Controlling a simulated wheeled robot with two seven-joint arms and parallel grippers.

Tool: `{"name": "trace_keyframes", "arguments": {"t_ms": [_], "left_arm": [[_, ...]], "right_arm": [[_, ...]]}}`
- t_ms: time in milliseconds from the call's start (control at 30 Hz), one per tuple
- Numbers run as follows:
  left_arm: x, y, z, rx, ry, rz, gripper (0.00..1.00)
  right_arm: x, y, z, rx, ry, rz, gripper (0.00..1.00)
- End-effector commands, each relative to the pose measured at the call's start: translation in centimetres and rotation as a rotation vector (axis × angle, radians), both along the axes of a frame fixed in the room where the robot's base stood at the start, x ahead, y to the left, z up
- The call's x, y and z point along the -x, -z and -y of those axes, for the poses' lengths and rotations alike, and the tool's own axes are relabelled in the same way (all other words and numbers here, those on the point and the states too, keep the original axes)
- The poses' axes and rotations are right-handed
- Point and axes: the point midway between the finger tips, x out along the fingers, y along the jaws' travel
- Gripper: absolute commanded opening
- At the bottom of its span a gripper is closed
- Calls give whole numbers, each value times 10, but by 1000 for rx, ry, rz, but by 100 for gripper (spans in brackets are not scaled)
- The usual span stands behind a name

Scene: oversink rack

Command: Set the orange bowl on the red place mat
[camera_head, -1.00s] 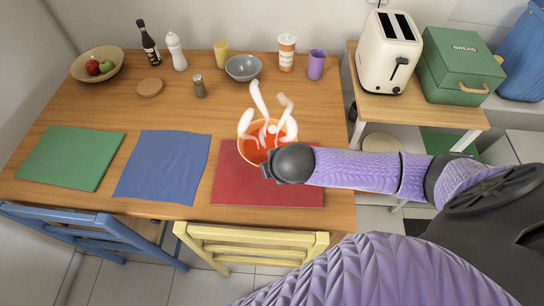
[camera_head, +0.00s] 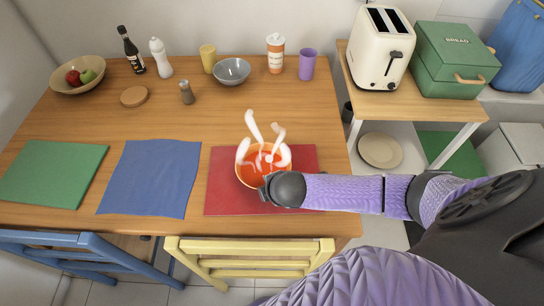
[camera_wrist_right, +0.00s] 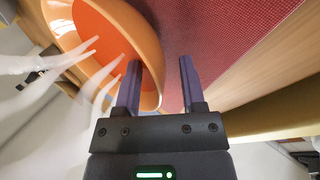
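The orange bowl (camera_head: 246,176) stands over the left-middle part of the red place mat (camera_head: 300,158) and looks to rest on it. White curved wisps (camera_head: 253,125) rise from its orange contents. My right gripper (camera_head: 268,191) is at the bowl's near right side, its fingers mostly hidden in the head view. In the right wrist view, the gripper (camera_wrist_right: 159,75) has one finger inside the rim of the bowl (camera_wrist_right: 148,50) and one outside. A gap shows between the outer finger and the bowl's wall, with the red mat (camera_wrist_right: 215,50) behind. My left gripper is out of view.
A blue mat (camera_head: 150,178) and a green mat (camera_head: 52,174) lie to the left. A grey bowl (camera_head: 232,72), a purple cup (camera_head: 307,64) and bottles stand along the back. A yellow chair (camera_head: 235,250) is at the front edge. The table's middle is clear.

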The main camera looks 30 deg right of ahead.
Motion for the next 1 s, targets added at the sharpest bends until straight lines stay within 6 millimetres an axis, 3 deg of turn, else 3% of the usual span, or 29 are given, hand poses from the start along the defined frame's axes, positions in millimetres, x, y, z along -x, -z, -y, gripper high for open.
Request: {"name": "trace_keyframes", "arguments": {"t_ms": [267, 700, 1000], "left_arm": [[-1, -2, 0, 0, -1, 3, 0], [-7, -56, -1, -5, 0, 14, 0], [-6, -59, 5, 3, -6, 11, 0]], "right_arm": [[1, -4, 0, 0, 0, 1, 51], [52, -94, -6, -1, -1, 2, 51], [62, -104, -7, 0, 1, 1, 51]]}}
